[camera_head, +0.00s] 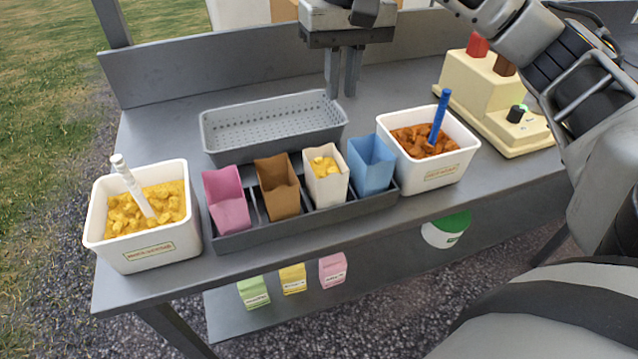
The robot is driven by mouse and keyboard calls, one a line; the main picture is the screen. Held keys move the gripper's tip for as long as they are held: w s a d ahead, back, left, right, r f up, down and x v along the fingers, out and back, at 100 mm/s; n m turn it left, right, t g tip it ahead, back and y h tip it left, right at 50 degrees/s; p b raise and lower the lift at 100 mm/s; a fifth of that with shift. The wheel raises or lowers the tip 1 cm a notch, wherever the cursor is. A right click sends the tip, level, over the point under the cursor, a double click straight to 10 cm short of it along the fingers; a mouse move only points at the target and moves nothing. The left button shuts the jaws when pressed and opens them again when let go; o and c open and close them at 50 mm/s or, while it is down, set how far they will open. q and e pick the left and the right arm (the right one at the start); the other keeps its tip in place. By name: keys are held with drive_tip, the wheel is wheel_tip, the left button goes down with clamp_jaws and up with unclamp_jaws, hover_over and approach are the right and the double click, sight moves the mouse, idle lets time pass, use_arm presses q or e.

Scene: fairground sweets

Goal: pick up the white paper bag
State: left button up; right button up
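The white paper bag (326,187) stands upright in a dark grey rack (300,231), between a brown bag and a blue bag. Yellow pieces (324,166) show in its open top. My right gripper (343,88) points down behind the perforated grey tray, farther back than the white bag and apart from it. Its two fingers are close together with a narrow gap between them, and nothing shows between them. My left gripper is not in view.
Pink (226,201), brown (278,190) and blue (371,169) bags share the rack. White tubs with scoops stand left (150,250) and right (440,173). A perforated grey tray (222,152) lies behind. A cream machine (480,95) stands back right. Small bags stand on the lower shelf (222,314).

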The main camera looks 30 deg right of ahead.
drive_tip(key=b, duration=0.2)
hover_over(341, 162)
drive_tip(key=w, duration=0.1)
drive_tip(key=f, duration=0.5)
drive_tip(key=shift+w+d+f, duration=0.15)
drive_tip(key=shift+d+f, duration=0.1)
wheel_tip(341, 162, down, 4)
drive_tip(key=shift+r, duration=0.1)
drive_tip(key=f, duration=0.3)
drive_tip(key=s+f+p, duration=0.1)
drive_tip(key=f, duration=0.1)
drive_tip(key=shift+a+f, duration=0.1)
drive_tip(key=shift+f, duration=0.1)
drive_tip(key=shift+w+f, duration=0.1)
drive_tip(key=shift+f, duration=0.3)
clamp_jaws()
drive_tip(key=shift+r, duration=0.1)
